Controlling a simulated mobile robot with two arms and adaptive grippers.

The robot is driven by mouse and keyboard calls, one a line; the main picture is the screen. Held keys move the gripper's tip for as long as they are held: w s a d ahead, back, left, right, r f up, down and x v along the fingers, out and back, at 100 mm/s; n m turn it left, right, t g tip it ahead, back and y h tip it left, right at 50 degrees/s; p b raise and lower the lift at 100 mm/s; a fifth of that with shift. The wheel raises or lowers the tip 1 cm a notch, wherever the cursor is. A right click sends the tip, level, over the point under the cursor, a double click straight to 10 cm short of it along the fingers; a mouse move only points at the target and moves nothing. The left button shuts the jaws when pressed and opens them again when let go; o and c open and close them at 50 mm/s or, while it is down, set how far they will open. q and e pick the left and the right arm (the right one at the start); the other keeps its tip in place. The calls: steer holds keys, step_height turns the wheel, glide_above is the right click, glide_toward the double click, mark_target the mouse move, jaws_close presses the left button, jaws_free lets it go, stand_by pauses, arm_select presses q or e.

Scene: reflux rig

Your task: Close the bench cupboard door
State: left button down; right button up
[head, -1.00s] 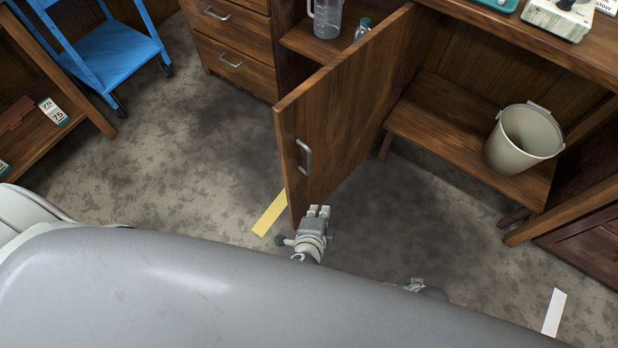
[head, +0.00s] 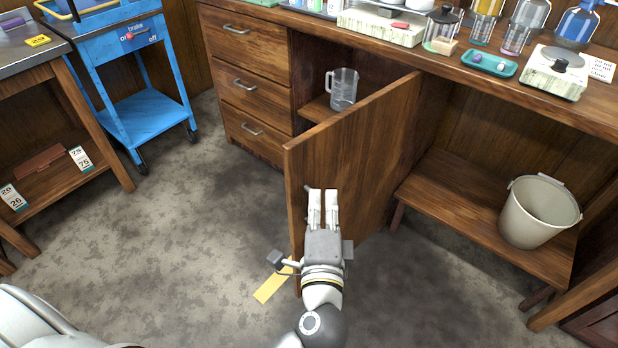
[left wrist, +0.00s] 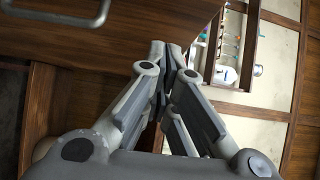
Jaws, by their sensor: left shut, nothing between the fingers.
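The brown wooden bench cupboard door (head: 365,150) stands open, swung out from the bench on hinges at its right edge. Its outer face is toward me. My left gripper (head: 323,192) is shut and empty in front of this face, near the free edge. It covers most of the metal door handle (head: 307,188). In the left wrist view the handle (left wrist: 62,18) shows at the top left on the door (left wrist: 140,25), and the shut fingertips (left wrist: 165,50) are apart from it. I cannot tell whether the fingers touch the door. My right gripper is out of view.
The cupboard opening behind the door holds a clear jug (head: 343,90). Drawers (head: 245,85) are left of it. A bucket (head: 540,210) stands on the low shelf (head: 440,190) at right. A blue trolley (head: 140,95) stands at left. The floor between is clear.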

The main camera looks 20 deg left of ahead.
mark_target(310, 160)
arm_select(q)
steer(key=shift+w+a, duration=2.2)
steer(key=shift+w, duration=0.25)
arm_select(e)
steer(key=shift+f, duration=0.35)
